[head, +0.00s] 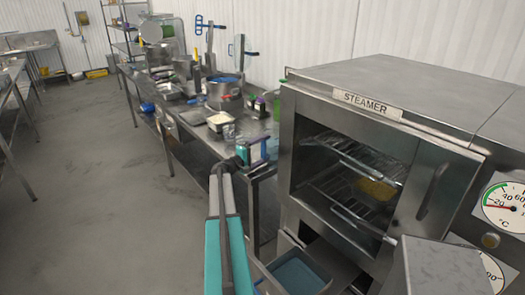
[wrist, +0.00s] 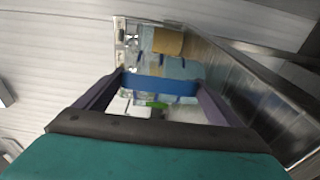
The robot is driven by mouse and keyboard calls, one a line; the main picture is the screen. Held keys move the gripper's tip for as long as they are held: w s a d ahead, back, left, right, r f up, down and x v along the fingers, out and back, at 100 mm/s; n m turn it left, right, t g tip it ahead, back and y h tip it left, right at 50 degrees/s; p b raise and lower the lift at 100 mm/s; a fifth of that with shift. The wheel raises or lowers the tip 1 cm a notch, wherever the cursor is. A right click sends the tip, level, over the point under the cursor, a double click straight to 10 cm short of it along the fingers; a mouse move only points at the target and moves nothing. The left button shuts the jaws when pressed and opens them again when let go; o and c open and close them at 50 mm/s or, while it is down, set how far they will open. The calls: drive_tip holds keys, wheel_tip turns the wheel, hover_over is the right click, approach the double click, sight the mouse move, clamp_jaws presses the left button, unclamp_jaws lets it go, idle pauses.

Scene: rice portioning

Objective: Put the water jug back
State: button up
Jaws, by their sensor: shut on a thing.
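My gripper (wrist: 160,88) is shut on the blue handle of the water jug (wrist: 158,84). In the wrist view the blue handle spans between the two dark fingers, and the clear body of the jug seems to lie beyond it. In the head view my gripper (head: 250,152) is at the end of my teal arm, beside the near end of the long steel counter and left of the steamer. The jug is small and partly hidden there, so its tilt and any water in it cannot be told.
The steamer (head: 395,112) stands close on the right, with a yellowish item on a rack inside. The counter (head: 180,120) holds a large pot (head: 224,97), a tray of pale food (head: 220,119) and several utensils. The floor (head: 90,190) on the left is clear.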

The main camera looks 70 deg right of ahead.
idle(0.4)
drive_tip(key=o, duration=1.9)
drive_tip(key=shift+f, duration=0.1)
drive_tip(key=shift+a+r, duration=0.1)
drive_tip(key=shift+r, duration=0.1)
drive_tip(key=b+v, duration=0.4)
drive_tip(key=v, duration=0.8)
drive_tip(key=shift+f, duration=0.1)
